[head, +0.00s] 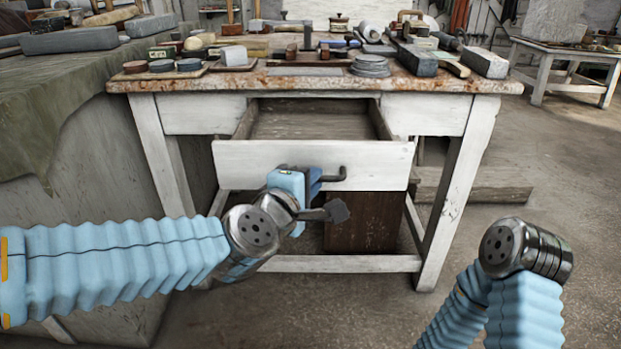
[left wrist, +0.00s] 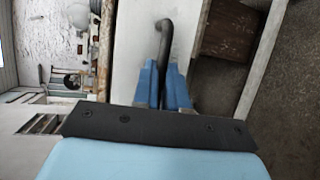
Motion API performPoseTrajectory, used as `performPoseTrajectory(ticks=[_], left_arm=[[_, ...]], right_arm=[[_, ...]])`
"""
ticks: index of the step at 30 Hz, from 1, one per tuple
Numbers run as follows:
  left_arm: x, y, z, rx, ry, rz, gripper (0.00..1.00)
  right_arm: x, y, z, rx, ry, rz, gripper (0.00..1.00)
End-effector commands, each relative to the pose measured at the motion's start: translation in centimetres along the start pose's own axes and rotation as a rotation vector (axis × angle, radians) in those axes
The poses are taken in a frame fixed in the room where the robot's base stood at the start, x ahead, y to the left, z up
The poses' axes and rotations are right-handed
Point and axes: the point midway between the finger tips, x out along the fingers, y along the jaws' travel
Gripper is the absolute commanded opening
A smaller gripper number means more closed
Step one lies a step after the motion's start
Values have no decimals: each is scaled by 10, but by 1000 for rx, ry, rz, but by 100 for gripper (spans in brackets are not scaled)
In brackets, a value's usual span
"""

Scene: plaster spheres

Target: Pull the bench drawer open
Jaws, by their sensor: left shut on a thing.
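The bench drawer (head: 240,163) has a white front and stands out from the white bench, open, with its bare wooden inside showing from above. Its dark bar handle (head: 333,175) runs across the front. My left gripper (head: 315,182) is at the drawer front, shut on the handle. In the left wrist view the blue fingers (left wrist: 162,85) close around the dark handle (left wrist: 164,40), whose bent end shows beyond them. My right arm (head: 525,250) is low at the right, apart from the bench; its gripper fingers do not show.
The bench top (head: 440,84) is crowded with stones, blocks and tools. A dark wooden box (head: 365,222) stands under the drawer. A cloth-covered block (head: 60,120) is close at the left. The floor (head: 560,180) at the right is clear.

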Motion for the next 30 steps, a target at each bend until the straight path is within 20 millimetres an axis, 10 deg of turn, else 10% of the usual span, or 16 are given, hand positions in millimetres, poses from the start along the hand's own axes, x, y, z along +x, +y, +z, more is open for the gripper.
performPoseTrajectory(ticks=[3, 8, 20, 30], left_arm=[[0, -1, -1, -1, 2, -1, 0], [0, -1, -1, 0, 1, -1, 37], [-9, 1, 0, 2, 0, 1, 37], [-87, 3, -1, 1, 2, 4, 37]], right_arm=[[0, 0, 0, 0, 0, 0, 94], [0, 0, 0, 0, 0, 0, 94], [-1, 0, 0, 0, 0, 0, 94], [-13, -4, -1, 1, 3, 3, 94]])
